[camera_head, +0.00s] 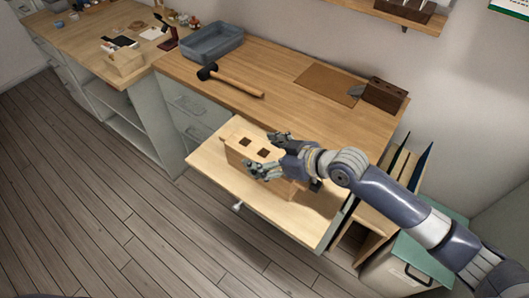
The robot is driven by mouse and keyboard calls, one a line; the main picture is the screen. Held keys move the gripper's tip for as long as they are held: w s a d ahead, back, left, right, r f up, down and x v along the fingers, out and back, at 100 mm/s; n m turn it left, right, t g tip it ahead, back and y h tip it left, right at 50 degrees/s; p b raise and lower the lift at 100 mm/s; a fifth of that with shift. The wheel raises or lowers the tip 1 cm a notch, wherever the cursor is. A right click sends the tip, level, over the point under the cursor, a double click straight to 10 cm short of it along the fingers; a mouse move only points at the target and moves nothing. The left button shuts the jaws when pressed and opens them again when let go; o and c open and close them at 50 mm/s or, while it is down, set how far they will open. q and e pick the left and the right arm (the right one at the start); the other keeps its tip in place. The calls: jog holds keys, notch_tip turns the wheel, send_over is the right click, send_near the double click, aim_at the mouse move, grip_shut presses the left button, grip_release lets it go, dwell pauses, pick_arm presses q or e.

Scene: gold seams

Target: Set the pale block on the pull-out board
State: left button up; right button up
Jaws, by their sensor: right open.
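A pale wooden block (243,153) with dark square holes in its top is on the light pull-out board (216,161), which extends from under the workbench. My right gripper (263,153) comes in from the right and is open, with one finger toward the far side of the block and one toward its near side. The gripper hides the block's right part, and I cannot tell whether the fingers touch it. My left gripper is not in view.
The workbench (290,75) behind holds a mallet (232,82), a grey tray (213,43), a brown mat (328,84) and a dark slotted block (384,95). A green-lidded bin (427,255) stands at the right. The board's front part is clear.

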jog(key=shift+r, duration=0.1)
jog(key=shift+d+r, duration=0.1)
jog(key=b+v, duration=0.1)
jog(key=v, duration=0.9)
jog(key=shift+s+d, duration=0.15)
jog(key=shift+s+d+r, duration=0.4)
jog(key=shift+d, duration=0.05)
